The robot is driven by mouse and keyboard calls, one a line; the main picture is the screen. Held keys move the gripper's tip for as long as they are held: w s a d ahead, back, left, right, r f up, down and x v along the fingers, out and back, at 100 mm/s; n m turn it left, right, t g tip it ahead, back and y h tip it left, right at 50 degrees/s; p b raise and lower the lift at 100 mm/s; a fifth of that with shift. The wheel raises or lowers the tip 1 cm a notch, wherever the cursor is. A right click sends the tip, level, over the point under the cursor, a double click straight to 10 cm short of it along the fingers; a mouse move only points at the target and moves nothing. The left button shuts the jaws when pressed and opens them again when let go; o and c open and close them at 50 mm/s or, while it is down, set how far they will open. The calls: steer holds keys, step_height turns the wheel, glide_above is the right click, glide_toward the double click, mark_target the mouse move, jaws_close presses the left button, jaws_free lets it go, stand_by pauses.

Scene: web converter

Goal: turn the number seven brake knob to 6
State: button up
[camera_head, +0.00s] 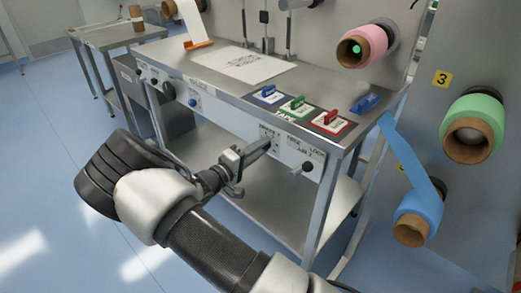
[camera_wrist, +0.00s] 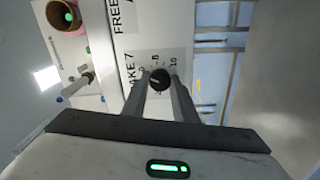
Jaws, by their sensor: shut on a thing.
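The number seven brake knob (camera_wrist: 160,79) is a small black round knob on a pale dial plate in the wrist view. Part of the label beside it reads "AKE 7", and small numbers, among them 8 and 10, ring it. The setting it points to is too small to read surely. My gripper (camera_wrist: 161,83) has one finger on each side of the knob and is shut on it. In the head view my gripper (camera_head: 268,146) reaches the front panel (camera_head: 289,149) of the bench under the "BRAKE 7" label, and hides the knob there.
A black knob (camera_head: 308,167) marked for lock and air sits right of my gripper. A blue roll (camera_head: 418,214) hangs at right. The floor at left is clear.

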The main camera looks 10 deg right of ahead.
stand_by(0.3)
steer(key=o, duration=1)
steer(key=shift+o, duration=0.2)
steer(key=p+v, duration=0.2)
steer(key=v, duration=1.5)
steer(key=shift+s+a+p, duration=0.15)
steer(key=shift+p, duration=0.2)
